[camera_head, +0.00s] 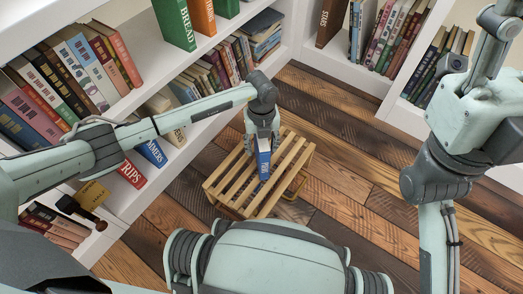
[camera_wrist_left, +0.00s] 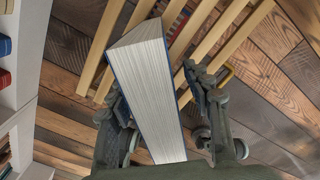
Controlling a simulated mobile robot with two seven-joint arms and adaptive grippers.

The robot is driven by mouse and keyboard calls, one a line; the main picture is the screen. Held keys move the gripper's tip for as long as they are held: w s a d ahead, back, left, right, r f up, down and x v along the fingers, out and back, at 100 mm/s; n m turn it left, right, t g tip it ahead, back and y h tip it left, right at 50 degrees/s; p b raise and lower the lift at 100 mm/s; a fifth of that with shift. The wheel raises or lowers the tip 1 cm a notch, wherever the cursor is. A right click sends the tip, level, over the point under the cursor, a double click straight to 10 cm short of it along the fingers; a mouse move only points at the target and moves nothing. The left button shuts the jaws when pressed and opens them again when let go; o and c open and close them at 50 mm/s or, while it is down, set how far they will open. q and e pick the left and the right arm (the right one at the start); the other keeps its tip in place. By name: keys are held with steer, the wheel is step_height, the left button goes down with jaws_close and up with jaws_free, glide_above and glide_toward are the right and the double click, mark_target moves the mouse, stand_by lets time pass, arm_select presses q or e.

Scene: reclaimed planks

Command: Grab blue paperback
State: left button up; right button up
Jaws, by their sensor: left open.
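A blue paperback (camera_head: 264,163) stands upright over the slatted wooden crate top in the head view, its spine facing me. In the left wrist view the blue paperback (camera_wrist_left: 150,85) shows mostly its white page edges, with a thin blue cover along the side. My left gripper (camera_head: 263,133) is above the book and pointing down. In the left wrist view its two fingers (camera_wrist_left: 157,85) are open, one on each side of the book. I cannot tell whether either finger touches it. My right arm shows at the right, but its gripper is out of the picture.
The slatted wooden crate (camera_head: 226,189) stands on the plank floor (camera_head: 350,170). White bookshelves (camera_head: 130,198) full of books line the left and back. Another blue book (camera_head: 151,152) faces out on the left shelf. Floor to the right of the crate is clear.

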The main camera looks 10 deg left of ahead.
arm_select(q)
steer(key=shift+c, duration=0.5)
jaws_close()
steer(key=shift+r, duration=0.1)
